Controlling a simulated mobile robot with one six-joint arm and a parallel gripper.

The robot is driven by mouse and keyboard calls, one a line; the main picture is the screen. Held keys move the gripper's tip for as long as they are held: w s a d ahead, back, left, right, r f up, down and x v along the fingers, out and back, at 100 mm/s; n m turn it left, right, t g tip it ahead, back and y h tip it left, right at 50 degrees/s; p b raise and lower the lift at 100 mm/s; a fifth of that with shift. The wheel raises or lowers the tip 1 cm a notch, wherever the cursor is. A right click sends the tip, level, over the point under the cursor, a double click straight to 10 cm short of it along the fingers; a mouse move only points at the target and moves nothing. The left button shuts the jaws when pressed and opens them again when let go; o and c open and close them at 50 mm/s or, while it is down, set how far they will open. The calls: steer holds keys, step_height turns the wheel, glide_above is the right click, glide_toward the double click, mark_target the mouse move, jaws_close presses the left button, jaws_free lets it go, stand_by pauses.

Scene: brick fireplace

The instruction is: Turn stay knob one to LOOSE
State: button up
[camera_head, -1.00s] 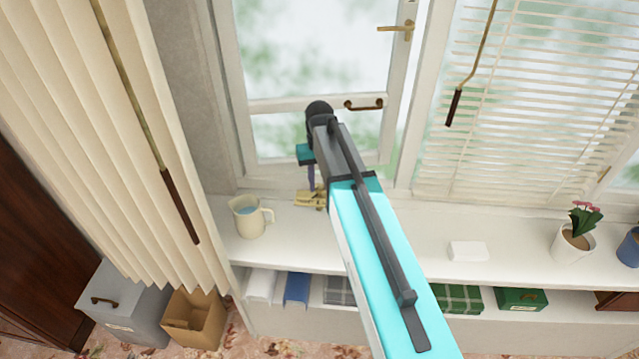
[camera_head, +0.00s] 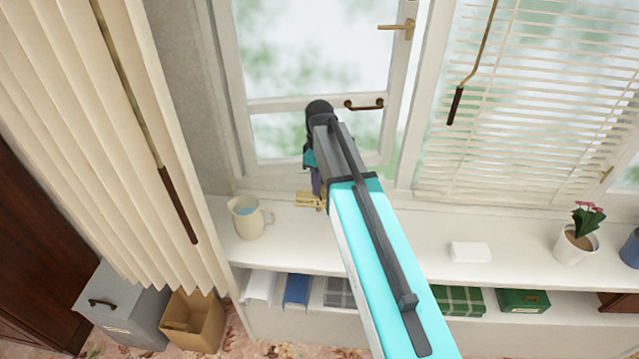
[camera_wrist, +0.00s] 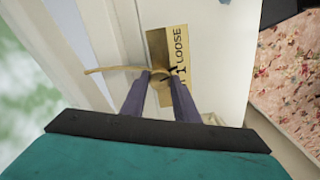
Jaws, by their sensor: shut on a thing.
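A brass plate (camera_wrist: 179,42) on the white sill bears the word LOOSE and the number 1. It also shows small in the head view (camera_head: 306,199). The stay knob (camera_wrist: 160,77), brass, sits at the plate's edge, mostly hidden by my fingers. A thin brass bar (camera_wrist: 112,69) runs left from the knob. A black pointer-like mark shows beside the knob, but its exact setting cannot be read. My gripper (camera_wrist: 160,76), with purple fingers, is shut on the knob; it also shows in the head view (camera_head: 317,190), partly hidden by my arm.
The casement window (camera_head: 315,100) stands behind, with a brown handle (camera_head: 363,104) on its lower rail. A cream jug (camera_head: 247,217) is on the sill left of my gripper. A white block (camera_head: 470,252) and a potted plant (camera_head: 575,240) stand to the right.

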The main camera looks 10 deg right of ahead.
steer(key=n, duration=0.8)
steer(key=shift+n+b, duration=0.3)
stand_by(0.4)
steer(key=o, duration=1.1)
steer(key=shift+c, duration=0.2)
steer(key=shift+r, duration=0.1)
step_height(320, 180, up, 14)
steer(key=b, duration=0.3)
steer(key=shift+f, duration=0.2)
